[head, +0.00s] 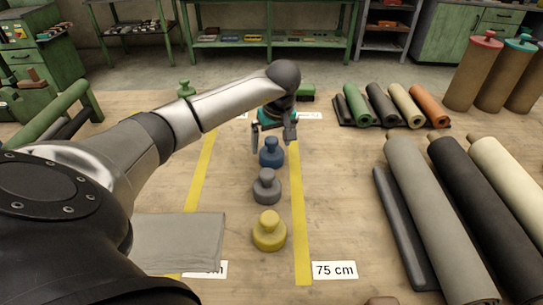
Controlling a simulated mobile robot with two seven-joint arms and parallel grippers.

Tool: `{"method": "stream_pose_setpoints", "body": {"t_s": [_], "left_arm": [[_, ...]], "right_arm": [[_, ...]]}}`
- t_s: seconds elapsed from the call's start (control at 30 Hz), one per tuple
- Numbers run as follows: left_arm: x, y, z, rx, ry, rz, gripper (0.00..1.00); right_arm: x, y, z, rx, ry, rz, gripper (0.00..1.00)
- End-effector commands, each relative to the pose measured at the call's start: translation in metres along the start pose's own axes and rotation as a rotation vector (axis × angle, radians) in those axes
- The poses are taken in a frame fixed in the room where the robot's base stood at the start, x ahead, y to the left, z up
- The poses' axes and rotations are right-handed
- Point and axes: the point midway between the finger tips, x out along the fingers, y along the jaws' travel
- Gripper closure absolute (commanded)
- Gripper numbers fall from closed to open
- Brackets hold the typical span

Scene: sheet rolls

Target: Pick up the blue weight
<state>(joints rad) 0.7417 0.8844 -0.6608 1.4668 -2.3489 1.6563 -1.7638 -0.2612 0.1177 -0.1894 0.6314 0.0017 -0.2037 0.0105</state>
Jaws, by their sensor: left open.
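The blue weight (271,153) stands upright on the wooden table, with a round base and a knob on top. My left arm comes in from the left, and my left gripper (273,137) is open at the blue weight's knob, its fingers pointing down. I cannot tell whether the fingers touch the knob. A grey weight (266,188) stands just in front of the blue one, and a yellow weight (269,232) stands nearer still. My right gripper is not in view.
Yellow tape lines (300,220) run along both sides of the weights. A grey sheet (180,242) lies at the left. Large rolls (430,205) lie at the right, smaller rolls (384,103) behind them. A green weight (186,89) stands at the back left.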

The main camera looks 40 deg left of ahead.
Motion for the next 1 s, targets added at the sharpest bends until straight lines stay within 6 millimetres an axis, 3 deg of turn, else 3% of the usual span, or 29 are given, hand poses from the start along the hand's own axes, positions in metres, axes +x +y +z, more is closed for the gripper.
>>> {"method": "stream_pose_setpoints", "body": {"t_s": [0.03, 0.2, 0.47, 1.0], "left_arm": [[0.012, -0.001, 0.001, -0.001, -0.003, -0.003, 0.0], [0.029, -0.001, 0.0, 0.0, -0.001, -0.001, 0.0], [0.03, -0.001, 0.0, 0.0, 0.0, -0.001, 0.0], [0.03, -0.001, 0.0, 0.0, 0.0, -0.001, 0.6]], "right_arm": [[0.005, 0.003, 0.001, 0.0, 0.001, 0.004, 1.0], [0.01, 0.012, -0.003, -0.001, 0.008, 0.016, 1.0], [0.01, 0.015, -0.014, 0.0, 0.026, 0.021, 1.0], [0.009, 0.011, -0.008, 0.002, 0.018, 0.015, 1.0]]}}
